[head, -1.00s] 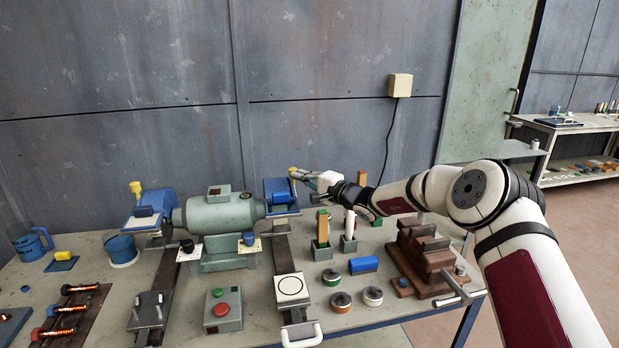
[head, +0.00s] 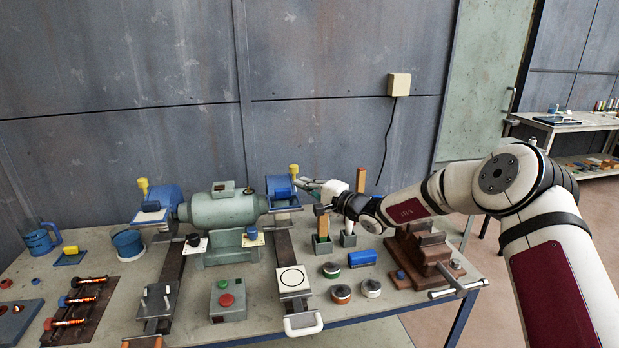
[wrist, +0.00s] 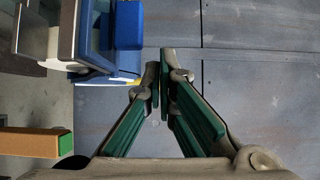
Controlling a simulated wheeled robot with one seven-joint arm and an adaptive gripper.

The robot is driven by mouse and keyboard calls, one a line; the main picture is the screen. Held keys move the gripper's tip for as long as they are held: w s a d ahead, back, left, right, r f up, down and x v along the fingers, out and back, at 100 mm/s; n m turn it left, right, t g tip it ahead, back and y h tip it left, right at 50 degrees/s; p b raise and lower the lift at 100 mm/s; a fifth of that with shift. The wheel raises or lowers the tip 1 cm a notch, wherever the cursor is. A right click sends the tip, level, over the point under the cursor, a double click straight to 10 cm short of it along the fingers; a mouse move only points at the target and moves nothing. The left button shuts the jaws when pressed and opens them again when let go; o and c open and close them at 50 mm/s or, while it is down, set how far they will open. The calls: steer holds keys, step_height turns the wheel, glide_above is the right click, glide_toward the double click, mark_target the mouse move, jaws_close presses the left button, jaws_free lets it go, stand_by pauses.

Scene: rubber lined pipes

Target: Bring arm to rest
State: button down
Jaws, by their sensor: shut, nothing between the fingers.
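My gripper (head: 306,182) is at the end of my white arm, over the back of the bench just right of the grinder's right wheel guard. In the wrist view my gripper (wrist: 158,75) has its two green-padded fingers together at the tips, with nothing between them and the grey wall behind. The bench grinder (head: 222,214) has a green-grey body and blue guards at both ends. The blue right guard (head: 280,188) also shows at the upper left of the wrist view (wrist: 128,25).
Upright wooden-handled tools stand in small holders (head: 322,244) beneath my wrist. A brown vise (head: 425,255) sits at the bench's right end. A blue block (head: 362,258) and several round tins (head: 341,293) lie between. The wall behind is close; open floor lies to the right.

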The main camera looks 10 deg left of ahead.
steer(key=s+d+r+n+g+h, duration=0.15)
steer(key=s+r+n+g, duration=0.35)
steer(key=s, duration=0.6)
steer(key=s+d+r+n+g+h, duration=0.1)
steer(key=s+r+n+g+h, duration=0.2)
steer(key=s+r, duration=0.65)
steer(key=s+d+m+t+h, duration=0.1)
steer(key=s+d+t+h, duration=0.2)
steer(key=s+d+h, duration=0.7)
steer(key=s+d, duration=1.9)
steer(key=s, duration=0.1)
steer(key=shift+s+f, duration=0.25)
steer(key=shift+f, duration=0.15)
